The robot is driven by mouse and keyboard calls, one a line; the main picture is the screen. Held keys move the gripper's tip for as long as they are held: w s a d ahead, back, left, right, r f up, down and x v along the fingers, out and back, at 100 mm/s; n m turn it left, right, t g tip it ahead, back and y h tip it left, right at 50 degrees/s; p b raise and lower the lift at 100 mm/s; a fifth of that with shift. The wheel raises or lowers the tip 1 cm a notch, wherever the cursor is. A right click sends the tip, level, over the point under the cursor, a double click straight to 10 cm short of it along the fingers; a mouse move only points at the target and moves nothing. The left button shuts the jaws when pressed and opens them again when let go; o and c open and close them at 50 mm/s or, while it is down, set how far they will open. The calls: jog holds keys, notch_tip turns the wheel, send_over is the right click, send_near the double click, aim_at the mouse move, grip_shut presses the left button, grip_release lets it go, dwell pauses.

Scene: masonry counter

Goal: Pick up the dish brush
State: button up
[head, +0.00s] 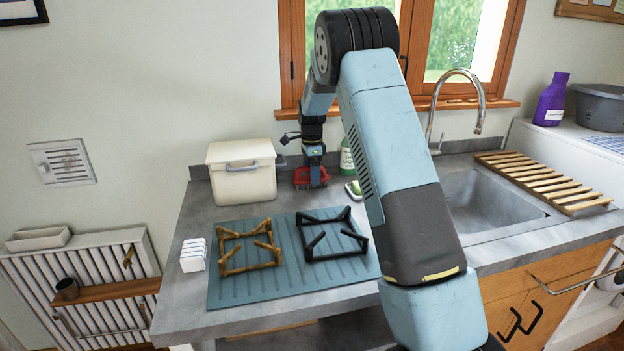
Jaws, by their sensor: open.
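My gripper (311,180) hangs fingers-down over the back of the counter, just right of the white lidded bin. It looks dark with red parts at its lower end and is open. It is small in the view, so the gap between its fingers is hard to see. I cannot make out a dish brush for certain. A small green and white item (353,188) lies on the counter right of my gripper, partly hidden by my arm; I cannot tell what it is. Whether anything lies directly under the gripper is hidden.
A white lidded bin (241,180) stands close left of my gripper. A green bottle (346,160) stands behind on the right. A blue ribbed mat (225,296) holds a brown pan grate (247,245) and a black one (331,235). The sink (485,205) has a wooden rack (540,180).

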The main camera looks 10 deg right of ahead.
jog(key=shift+f, duration=0.5)
jog(key=shift+c, duration=0.4)
jog(key=c, duration=1.1)
jog(key=shift+r, duration=0.15)
jog(key=shift+r, duration=0.25)
notch_tip(320, 180, up, 3)
jog(key=shift+f, duration=0.15)
jog(key=shift+s+a+r, duration=0.3)
jog(key=shift+s+r, duration=1.3)
jog(key=shift+s, duration=0.7)
jog(key=shift+s+a+r, duration=0.3)
jog(key=shift+s+r, duration=1.25)
jog(key=shift+s, duration=0.8)
jog(key=shift+s+a+r, duration=0.3)
jog(key=shift+s+r, duration=1.3)
jog(key=shift+s, duration=0.7)
